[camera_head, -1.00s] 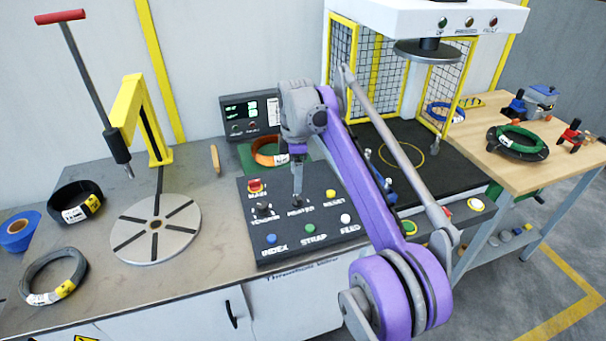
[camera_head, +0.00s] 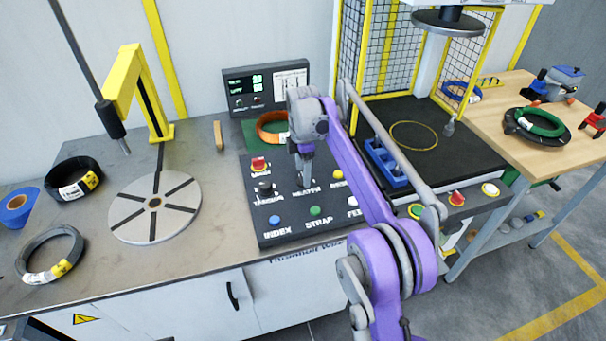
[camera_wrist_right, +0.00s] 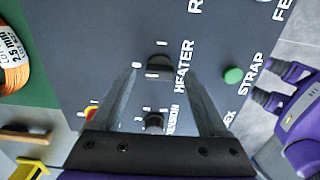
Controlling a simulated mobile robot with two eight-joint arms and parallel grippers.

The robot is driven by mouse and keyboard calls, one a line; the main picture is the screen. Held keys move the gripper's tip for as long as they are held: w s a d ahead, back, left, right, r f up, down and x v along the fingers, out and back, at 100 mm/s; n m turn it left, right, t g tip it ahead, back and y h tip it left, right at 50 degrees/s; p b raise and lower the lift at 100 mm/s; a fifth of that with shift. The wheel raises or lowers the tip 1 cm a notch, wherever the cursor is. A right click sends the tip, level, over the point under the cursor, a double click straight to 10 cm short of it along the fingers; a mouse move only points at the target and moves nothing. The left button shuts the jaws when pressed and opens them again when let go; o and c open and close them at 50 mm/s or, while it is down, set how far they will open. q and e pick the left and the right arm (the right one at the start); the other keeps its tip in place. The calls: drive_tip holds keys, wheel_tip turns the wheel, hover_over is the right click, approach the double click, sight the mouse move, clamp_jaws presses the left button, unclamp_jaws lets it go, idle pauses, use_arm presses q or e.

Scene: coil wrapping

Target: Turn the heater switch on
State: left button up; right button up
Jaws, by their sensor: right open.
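The heater switch (camera_wrist_right: 158,66) is a small dark knob on the black control panel (camera_head: 282,227), beside the white HEATER label. Small white marks surround it; I cannot tell which one it points to. My right gripper (camera_head: 305,182) points down at the panel just above the HEATER label and hides the switch in the head view. In the right wrist view, the right gripper (camera_wrist_right: 160,75) is open, with one finger on each side of the switch and nothing held. I cannot tell whether the fingertips touch the panel. My left gripper is not clearly seen.
The tension knob (camera_head: 265,188) and red main switch (camera_head: 260,166) lie close on the left. Green strap (camera_head: 315,211) and blue index (camera_head: 274,220) buttons are in front. A display box (camera_head: 266,88) and orange coil (camera_head: 270,127) stand behind.

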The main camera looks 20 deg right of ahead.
drive_tip(key=shift+f, duration=0.4)
clamp_jaws()
